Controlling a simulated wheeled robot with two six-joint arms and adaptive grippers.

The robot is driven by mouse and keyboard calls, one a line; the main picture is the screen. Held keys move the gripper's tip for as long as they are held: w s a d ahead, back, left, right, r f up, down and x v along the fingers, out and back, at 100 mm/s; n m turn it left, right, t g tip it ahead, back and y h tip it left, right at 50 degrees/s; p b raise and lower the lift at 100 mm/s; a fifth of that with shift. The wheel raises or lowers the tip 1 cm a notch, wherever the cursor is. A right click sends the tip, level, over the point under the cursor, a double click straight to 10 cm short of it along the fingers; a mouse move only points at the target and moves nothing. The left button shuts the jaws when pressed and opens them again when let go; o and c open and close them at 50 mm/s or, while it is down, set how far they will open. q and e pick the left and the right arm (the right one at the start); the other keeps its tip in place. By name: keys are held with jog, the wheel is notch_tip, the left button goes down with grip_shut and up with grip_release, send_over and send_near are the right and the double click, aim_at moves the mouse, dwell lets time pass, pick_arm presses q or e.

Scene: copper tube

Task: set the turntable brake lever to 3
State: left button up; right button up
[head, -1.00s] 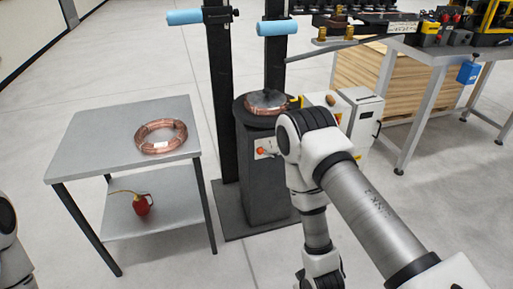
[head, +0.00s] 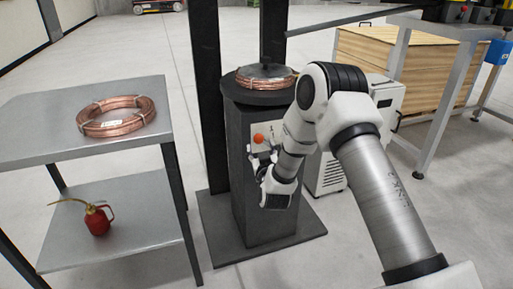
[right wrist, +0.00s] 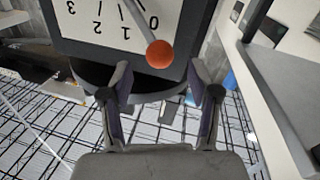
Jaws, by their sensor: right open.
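The brake lever's orange ball knob (head: 259,138) stands out from the pale scale plate (head: 269,130) on the front of the dark turntable pedestal (head: 268,215). In the right wrist view the plate (right wrist: 95,30) shows upside-down numbers 0 to 3. The lever's knob (right wrist: 160,54) hangs near the 0 end, its rod passing between the 0 and the 1. My right gripper (head: 259,157) is just below the knob in the head view. In the right wrist view my right gripper (right wrist: 158,76) is open, its fingertips either side of and just short of the knob. My left gripper is not in view.
A copper coil (head: 266,78) lies on the turntable top. A grey table (head: 40,125) at left bears another copper coil (head: 116,118), with a red oil can (head: 97,220) on its lower shelf. A white cabinet (head: 328,172) stands right behind my right arm.

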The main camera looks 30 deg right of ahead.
aim_at(260, 141)
jog(key=b+x, duration=0.1)
jog(key=x, duration=0.5)
jog(key=shift+s, duration=0.1)
grip_shut()
jog(key=shift+r, duration=0.1)
